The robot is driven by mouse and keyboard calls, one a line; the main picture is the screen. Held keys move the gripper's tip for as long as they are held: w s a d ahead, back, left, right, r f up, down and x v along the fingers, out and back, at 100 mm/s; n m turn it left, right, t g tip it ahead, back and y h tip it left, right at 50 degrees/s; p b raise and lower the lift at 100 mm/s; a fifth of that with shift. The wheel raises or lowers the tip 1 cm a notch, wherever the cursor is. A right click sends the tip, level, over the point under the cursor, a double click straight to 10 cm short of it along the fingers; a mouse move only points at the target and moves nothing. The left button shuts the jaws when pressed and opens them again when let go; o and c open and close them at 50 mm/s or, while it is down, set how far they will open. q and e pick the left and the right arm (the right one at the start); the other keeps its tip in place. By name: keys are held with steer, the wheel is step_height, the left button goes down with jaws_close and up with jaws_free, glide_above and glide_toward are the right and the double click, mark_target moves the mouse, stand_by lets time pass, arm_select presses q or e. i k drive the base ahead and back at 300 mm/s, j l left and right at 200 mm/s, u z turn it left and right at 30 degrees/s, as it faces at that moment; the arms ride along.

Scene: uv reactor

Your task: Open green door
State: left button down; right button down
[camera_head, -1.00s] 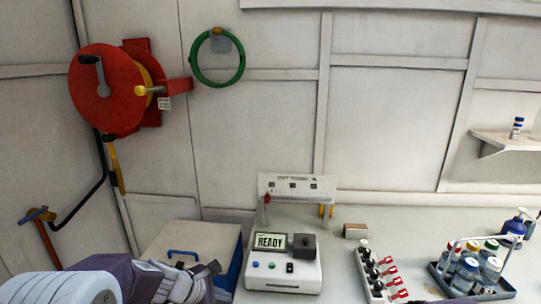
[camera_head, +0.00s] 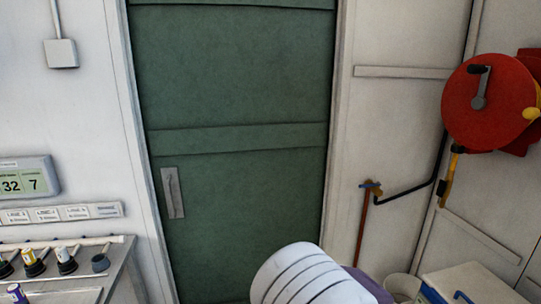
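The green door (camera_head: 235,85) stands closed in its pale frame in the middle of the head view. Its grey handle plate (camera_head: 173,193) with an upright handle is on the door's left side, at about mid-height of the picture's lower half. A white rounded link of my arm shows at the bottom centre, in front of the door's lower right part. Neither gripper is in view. Nothing of mine touches the handle.
A bench (camera_head: 75,287) with several capped bottles stands at the left, below a display panel (camera_head: 28,179). A red hose reel (camera_head: 487,103) hangs on the right wall. A red and black pipe (camera_head: 363,225) and a box with a blue handle (camera_head: 470,287) are at the lower right.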

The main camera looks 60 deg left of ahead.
mark_target(234, 96)
steer(key=u, duration=2.2)
